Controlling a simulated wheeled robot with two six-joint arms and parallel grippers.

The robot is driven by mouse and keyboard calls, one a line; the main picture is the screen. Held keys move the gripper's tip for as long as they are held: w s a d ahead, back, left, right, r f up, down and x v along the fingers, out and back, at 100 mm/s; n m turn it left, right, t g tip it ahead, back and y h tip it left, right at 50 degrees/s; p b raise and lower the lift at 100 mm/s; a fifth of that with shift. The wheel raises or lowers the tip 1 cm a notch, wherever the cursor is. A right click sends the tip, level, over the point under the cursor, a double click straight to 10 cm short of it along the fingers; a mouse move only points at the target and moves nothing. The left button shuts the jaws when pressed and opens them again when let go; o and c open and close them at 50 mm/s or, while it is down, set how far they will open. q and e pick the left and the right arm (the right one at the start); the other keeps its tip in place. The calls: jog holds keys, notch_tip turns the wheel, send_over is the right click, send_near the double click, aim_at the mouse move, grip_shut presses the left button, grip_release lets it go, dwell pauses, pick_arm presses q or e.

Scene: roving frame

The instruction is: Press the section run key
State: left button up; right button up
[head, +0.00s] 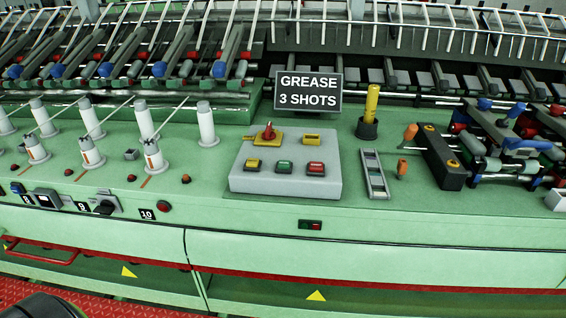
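A grey control box (285,172) sits on the green machine top near the middle of the head view. Its front row holds a yellow key (253,164), a green key (285,167) and a red key (316,168). Behind them are a red rotary knob (268,133) on a yellow plate and another yellow key (312,138). A small dark switch plate (310,225) with a green and a red part is on the front face below. I cannot read any label that says which is the section run key. Neither gripper is in view.
A black "GREASE 3 SHOTS" sign (308,91) stands behind the box. A yellow-handled tool in a black cup (369,112), a grey ladder-like part (374,174) and a black block (443,157) are to the right. White bobbins (206,124) stand left. The surface before the box is clear.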

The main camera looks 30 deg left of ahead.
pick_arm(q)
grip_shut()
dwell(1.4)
